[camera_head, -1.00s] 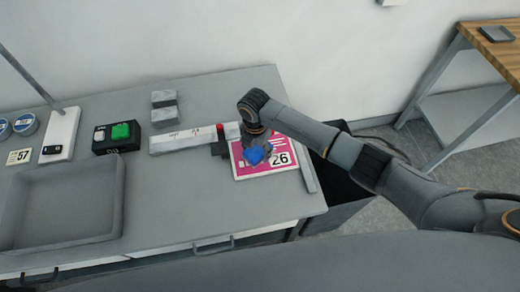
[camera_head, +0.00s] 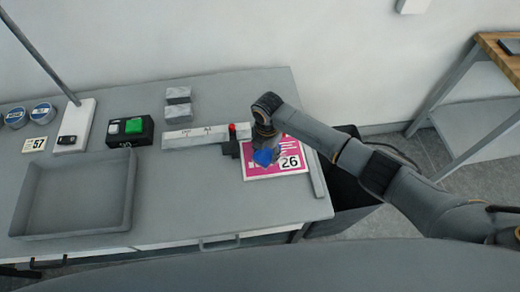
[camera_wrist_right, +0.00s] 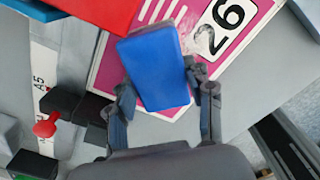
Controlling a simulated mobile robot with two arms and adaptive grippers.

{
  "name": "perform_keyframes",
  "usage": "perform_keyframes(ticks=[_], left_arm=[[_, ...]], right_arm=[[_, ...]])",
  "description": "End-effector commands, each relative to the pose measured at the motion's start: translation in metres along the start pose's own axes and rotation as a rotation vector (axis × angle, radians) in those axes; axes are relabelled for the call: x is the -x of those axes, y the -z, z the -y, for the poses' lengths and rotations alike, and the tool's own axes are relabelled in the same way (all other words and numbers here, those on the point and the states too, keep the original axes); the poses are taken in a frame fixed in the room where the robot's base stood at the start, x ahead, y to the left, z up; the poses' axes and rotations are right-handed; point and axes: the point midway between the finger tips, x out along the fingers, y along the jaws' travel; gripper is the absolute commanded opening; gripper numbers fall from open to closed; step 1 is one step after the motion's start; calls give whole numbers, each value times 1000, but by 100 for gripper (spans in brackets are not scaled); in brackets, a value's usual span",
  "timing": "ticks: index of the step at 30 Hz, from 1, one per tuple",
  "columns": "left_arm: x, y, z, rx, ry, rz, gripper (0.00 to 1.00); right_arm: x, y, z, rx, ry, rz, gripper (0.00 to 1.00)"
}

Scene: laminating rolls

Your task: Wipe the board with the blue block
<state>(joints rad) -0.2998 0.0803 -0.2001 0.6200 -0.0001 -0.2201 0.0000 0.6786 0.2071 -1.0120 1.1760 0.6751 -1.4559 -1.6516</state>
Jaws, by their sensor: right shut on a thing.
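The board (camera_head: 258,171) is a pink panel with a white edge and the number 26, lying at the right end of the grey table. The blue block (camera_head: 264,157) is over its left part in the head view. In the right wrist view the blue block (camera_wrist_right: 155,68) sits between the fingers of my right gripper (camera_wrist_right: 162,98), which is shut on it. I cannot tell whether the block touches the board. My left gripper is not in view.
A box with a green button (camera_head: 134,126), two grey blocks (camera_head: 178,104) and a grey tray (camera_head: 75,194) are farther left. A red object (camera_wrist_right: 90,12) shows in the wrist view.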

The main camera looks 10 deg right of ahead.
Motion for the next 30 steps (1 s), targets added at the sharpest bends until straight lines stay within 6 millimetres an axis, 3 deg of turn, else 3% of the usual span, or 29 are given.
perform_keyframes(ticks=[15, 30], left_arm=[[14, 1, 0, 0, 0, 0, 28], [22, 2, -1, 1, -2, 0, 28]], right_arm=[[3, -34, 28, -17, 10, 18, 2], [5, -54, 46, -13, 2, 19, 1]])
